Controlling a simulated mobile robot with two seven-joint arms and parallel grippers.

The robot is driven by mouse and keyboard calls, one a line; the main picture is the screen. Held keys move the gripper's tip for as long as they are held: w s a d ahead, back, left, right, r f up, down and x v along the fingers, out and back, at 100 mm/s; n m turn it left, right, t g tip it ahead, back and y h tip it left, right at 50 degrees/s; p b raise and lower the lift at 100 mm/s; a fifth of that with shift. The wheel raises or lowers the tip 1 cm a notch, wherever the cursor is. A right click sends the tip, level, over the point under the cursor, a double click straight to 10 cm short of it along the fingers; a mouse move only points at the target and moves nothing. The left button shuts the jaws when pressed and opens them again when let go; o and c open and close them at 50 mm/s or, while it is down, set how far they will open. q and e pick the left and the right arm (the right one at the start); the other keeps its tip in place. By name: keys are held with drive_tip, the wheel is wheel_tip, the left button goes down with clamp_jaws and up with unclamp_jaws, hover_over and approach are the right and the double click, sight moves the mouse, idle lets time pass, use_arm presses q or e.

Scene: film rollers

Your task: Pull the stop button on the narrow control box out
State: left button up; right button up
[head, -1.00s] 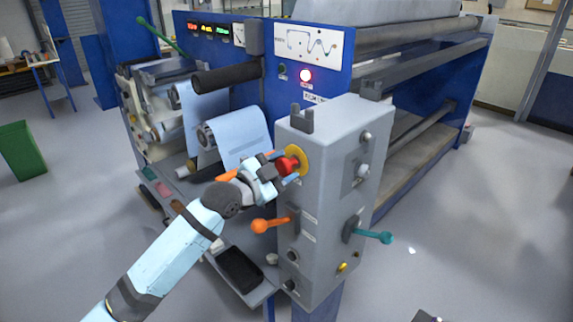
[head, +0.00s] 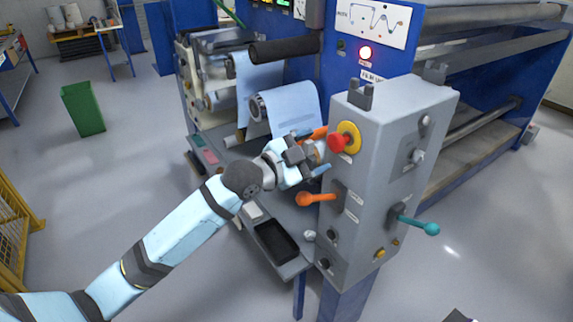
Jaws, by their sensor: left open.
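The narrow control box (head: 372,180) is grey and stands upright at the right of the middle. The red stop button (head: 337,143) with its yellow surround (head: 350,132) sits high on the box's left face. My left gripper (head: 323,150) is open just to the left of the button. One finger is above and behind, the other is below it. The button's head shows clear of the fingers, and I cannot tell whether any finger touches it.
An orange lever (head: 312,198) sticks out below the gripper, and a teal lever (head: 422,226) is on the right face. A black tray (head: 276,240) lies on the ledge below my arm. Open floor lies left, around a green bin (head: 82,108).

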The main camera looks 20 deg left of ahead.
use_arm(q)
drive_tip(key=b+v, duration=0.1)
drive_tip(key=v, duration=0.7)
drive_tip(key=shift+f, duration=0.1)
